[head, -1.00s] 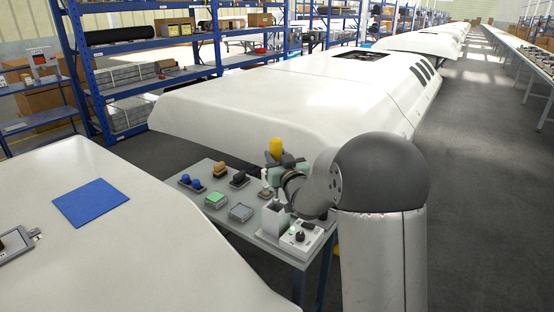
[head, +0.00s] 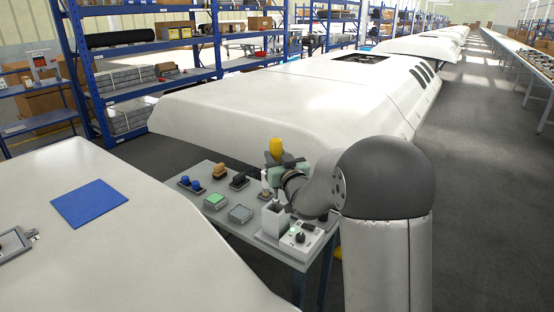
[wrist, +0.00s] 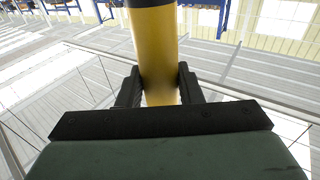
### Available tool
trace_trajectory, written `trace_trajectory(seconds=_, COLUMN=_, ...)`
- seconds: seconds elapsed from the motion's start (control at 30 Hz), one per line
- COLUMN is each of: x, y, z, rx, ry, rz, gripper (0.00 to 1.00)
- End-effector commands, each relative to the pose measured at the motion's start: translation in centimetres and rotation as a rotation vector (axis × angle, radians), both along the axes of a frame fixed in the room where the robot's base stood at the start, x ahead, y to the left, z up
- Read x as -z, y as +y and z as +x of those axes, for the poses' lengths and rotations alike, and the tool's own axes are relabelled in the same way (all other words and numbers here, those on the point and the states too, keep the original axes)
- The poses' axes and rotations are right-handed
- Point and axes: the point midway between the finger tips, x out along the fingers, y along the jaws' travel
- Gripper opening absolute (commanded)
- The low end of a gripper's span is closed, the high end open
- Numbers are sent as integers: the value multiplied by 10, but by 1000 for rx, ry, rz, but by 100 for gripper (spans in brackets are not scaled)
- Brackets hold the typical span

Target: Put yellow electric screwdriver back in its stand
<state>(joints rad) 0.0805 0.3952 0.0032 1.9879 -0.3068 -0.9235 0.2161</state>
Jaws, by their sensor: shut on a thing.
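The yellow electric screwdriver (head: 276,147) stands upright in my gripper (head: 283,163), above the small grey table. In the wrist view its yellow body (wrist: 155,45) with a dark band at the top sits between the two black fingers (wrist: 158,88), which are shut on it. A light grey open-topped box (head: 275,219), which looks like the stand, is on the table below and close to the gripper. The screwdriver's lower end is partly hidden by the gripper, and I cannot tell whether it touches anything.
A white control box (head: 300,240) with a black knob stands beside the stand. Green-topped (head: 215,201) and grey trays (head: 240,213), blue items (head: 190,182) and brown and black items fill the table's left and back. A large white panel (head: 270,105) lies behind the table.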

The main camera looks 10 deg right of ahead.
Motion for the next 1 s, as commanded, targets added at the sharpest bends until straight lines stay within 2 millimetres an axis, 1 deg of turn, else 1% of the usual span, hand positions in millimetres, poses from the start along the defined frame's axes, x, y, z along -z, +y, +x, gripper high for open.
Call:
trace_trajectory(seconds=0.2, x=-1, y=0, z=0, rx=0, ry=-2, rz=0, gripper=0)
trace_trajectory(seconds=0.37, x=2, y=0, z=0, rx=0, ry=-2, rz=0, gripper=0)
trace_trajectory(seconds=1.0, x=32, y=0, z=0, rx=0, ry=-2, rz=0, gripper=0)
